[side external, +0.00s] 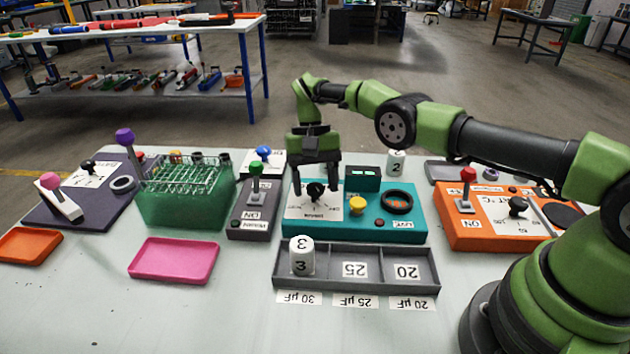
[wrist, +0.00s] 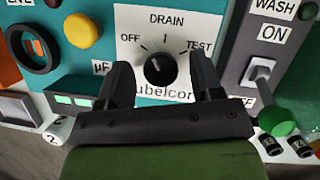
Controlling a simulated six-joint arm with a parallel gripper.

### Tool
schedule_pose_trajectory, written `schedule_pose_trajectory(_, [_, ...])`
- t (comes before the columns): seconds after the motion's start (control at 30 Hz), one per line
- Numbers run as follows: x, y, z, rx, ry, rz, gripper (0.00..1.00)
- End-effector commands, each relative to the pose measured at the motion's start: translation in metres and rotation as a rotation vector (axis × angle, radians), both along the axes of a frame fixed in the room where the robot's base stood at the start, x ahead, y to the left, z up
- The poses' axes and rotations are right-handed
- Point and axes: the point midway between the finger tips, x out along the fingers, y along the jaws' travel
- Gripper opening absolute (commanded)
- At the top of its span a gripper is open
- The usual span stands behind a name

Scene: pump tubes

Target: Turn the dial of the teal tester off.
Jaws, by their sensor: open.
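The teal tester (side external: 375,228) stands mid-table, with a white dial plate on its left part. Its black dial (side external: 316,191) also shows in the wrist view (wrist: 158,69), below the marks OFF, DRAIN and TEST. A small light mark on the knob points roughly upward, between OFF and TEST; its exact angle is hard to tell. My gripper (side external: 318,183) is open and points down over the dial. In the wrist view its two dark fingers (wrist: 161,75) stand on either side of the knob, with visible gaps. Whether the tips reach down beside the knob is unclear.
The tester also carries a yellow button (side external: 357,205), a black ring (side external: 397,201) and a green display. A grey switch box with a green-tipped lever (side external: 256,180) stands close left. A grey tray (side external: 335,285) lies in front, an orange panel (side external: 490,230) right.

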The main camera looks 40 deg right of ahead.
Motion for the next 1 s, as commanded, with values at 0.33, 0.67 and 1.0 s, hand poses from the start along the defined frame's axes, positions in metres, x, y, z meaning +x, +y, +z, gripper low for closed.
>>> schedule_pose_trajectory(0.33, [0.001, 0.000, 0.026, 0.000, -0.006, -0.002, 0.60])
schedule_pose_trajectory(0.67, [0.000, 0.000, 0.089, 0.001, -0.001, 0.001, 0.60])
schedule_pose_trajectory(1.0, [-0.001, 0.000, 0.100, 0.002, -0.003, -0.003, 0.60])
